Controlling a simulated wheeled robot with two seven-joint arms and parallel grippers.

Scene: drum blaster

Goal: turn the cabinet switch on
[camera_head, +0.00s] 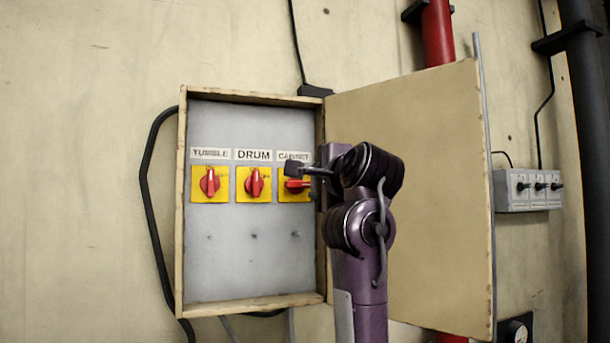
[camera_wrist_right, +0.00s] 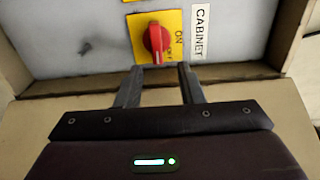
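The cabinet switch is a red knob (camera_head: 297,184) on a yellow plate, at the right of a row of 3 inside the open grey box. It lies sideways, unlike its two upright neighbours. In the right wrist view the knob (camera_wrist_right: 156,42) has a pale mark on its lower end, and "ON" is printed beside it. My right gripper (camera_head: 300,169) is in front of this switch, partly covering its plate and label. In the wrist view its two fingers (camera_wrist_right: 159,72) are apart with nothing between them, just short of the knob. My left gripper is not in view.
The tumble switch (camera_head: 210,183) and drum switch (camera_head: 254,183) are to the left. The box's wooden rim (camera_head: 181,230) surrounds the panel. Its open door (camera_head: 430,200) stands at the right, behind my right arm. A small grey switch box (camera_head: 527,190) is further right.

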